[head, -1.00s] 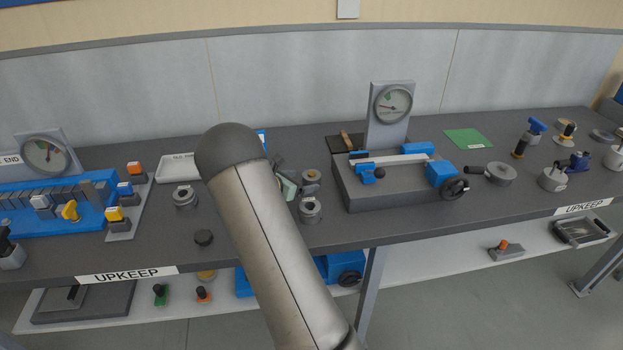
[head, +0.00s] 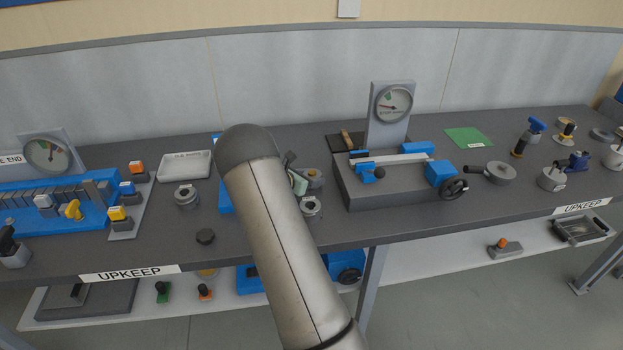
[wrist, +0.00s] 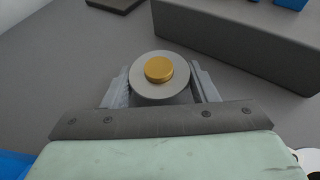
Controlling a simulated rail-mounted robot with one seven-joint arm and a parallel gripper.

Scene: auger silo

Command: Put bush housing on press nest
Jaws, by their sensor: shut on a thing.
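The bush housing, which I take to be the grey round piece with a gold centre (wrist: 159,72), sits between my gripper's fingers (wrist: 162,88) in the wrist view. The fingers are shut on its two sides. I cannot pick out the press nest for sure. A blue fixture (head: 225,198) is largely hidden behind my arm.
A grey fixture with a dial gauge (head: 393,103) and blue jaws is close on the right.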

